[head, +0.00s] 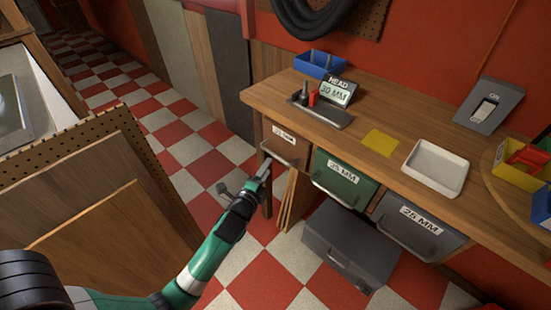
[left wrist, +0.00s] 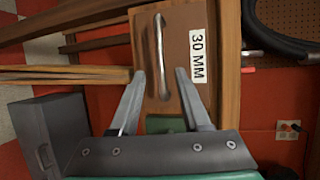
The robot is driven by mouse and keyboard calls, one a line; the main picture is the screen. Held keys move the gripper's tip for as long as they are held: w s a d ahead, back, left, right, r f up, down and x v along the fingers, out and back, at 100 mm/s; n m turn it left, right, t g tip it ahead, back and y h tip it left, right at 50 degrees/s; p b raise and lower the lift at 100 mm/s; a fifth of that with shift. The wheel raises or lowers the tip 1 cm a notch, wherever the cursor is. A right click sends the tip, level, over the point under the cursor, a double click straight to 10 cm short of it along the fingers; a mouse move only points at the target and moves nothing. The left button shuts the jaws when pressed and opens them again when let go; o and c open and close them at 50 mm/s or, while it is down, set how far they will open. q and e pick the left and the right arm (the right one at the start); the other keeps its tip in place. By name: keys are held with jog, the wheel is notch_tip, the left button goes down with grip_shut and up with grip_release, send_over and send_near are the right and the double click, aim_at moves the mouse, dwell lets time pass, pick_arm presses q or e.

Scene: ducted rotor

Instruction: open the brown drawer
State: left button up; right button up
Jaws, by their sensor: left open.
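The brown drawer (head: 287,143) is at the left end of the wooden workbench and looks shut. Its front, a metal bar handle (left wrist: 158,45) and a "30 MM" label show in the left wrist view (left wrist: 182,35). My left gripper (head: 246,178) is open, just in front of this drawer. In the left wrist view its two fingers (left wrist: 160,74) lie on either side of the handle's lower part in the picture. I cannot tell whether they touch it. My right gripper is not in view.
A green "35 MM" drawer (head: 342,179) and a grey "25 MM" drawer (head: 420,226) are to the right. A grey toolbox (head: 350,245) stands on the floor below. Wooden boards (head: 290,200) lean under the bench. A pegboard-edged stand (head: 110,145) is at left.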

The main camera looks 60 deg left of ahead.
aim_at(275, 155)
pick_arm(q)
jog(key=b+x, duration=0.3)
jog(key=x, duration=0.5)
jog(key=shift+w+a, duration=0.15)
jog(key=shift+a, duration=0.05)
grip_shut()
dwell(0.9)
